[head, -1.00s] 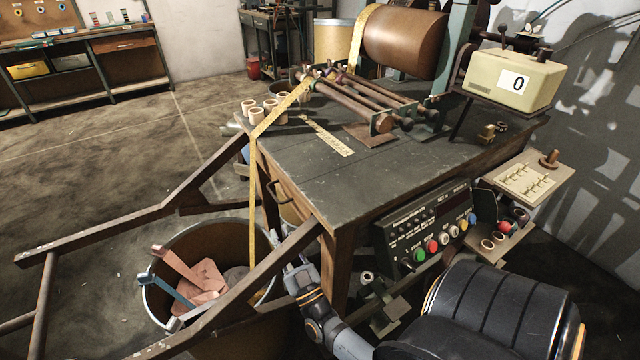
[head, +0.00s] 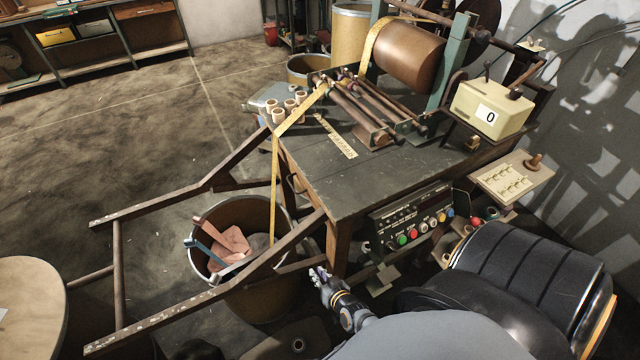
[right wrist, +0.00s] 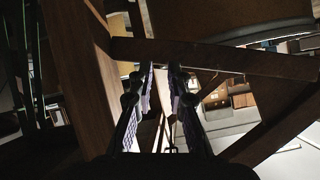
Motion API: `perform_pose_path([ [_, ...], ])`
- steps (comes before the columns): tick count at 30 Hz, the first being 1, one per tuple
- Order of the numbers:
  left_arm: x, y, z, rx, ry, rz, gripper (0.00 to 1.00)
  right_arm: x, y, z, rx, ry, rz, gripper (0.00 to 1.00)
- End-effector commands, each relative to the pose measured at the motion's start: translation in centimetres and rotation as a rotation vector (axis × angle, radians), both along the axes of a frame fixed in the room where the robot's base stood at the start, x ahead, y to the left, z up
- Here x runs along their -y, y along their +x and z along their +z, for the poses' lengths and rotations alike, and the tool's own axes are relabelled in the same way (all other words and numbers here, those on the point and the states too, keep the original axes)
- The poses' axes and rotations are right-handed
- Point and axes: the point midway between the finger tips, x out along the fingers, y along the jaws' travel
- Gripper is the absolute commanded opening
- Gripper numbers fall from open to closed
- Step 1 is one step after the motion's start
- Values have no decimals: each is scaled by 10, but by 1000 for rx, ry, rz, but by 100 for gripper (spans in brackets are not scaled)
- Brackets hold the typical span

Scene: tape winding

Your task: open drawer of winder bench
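The winder bench (head: 400,172) has a dark worktop on wooden legs. The drawer is on its left end, under the top; its front is mostly in shadow and a small dark handle (head: 292,184) shows there. I see no gap that tells the drawer is open. My right gripper (head: 319,275) is low beside the bench's front leg, below the worktop and apart from the handle. In the right wrist view its two fingers (right wrist: 163,75) are spread with nothing held between them. My left gripper is out of view.
A slanted wooden frame (head: 160,205) juts left from the bench, over a scrap bin (head: 255,305). Yellow tape (head: 274,190) hangs from the bench edge into the bin. A round wooden top (head: 30,300) is at lower left.

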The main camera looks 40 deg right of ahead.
Motion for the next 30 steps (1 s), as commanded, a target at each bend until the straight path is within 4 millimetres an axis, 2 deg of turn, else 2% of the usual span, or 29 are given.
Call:
perform_pose_path([
  [1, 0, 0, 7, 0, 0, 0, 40, 0, -5, -1, -25, -7, 11, 17],
  [7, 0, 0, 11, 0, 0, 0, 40, -1, -18, -16, -84, -20, 36, 17],
  [23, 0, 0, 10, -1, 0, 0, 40, -1, -19, -17, -87, -21, 38, 17],
  [26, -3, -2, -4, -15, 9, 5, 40, -1, -26, -23, -116, -27, 49, 17],
  [29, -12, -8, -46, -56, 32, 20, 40, -1, -48, -41, -204, -46, 82, 17],
  [30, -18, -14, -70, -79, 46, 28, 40, -1, -62, -50, -254, -57, 100, 17],
])
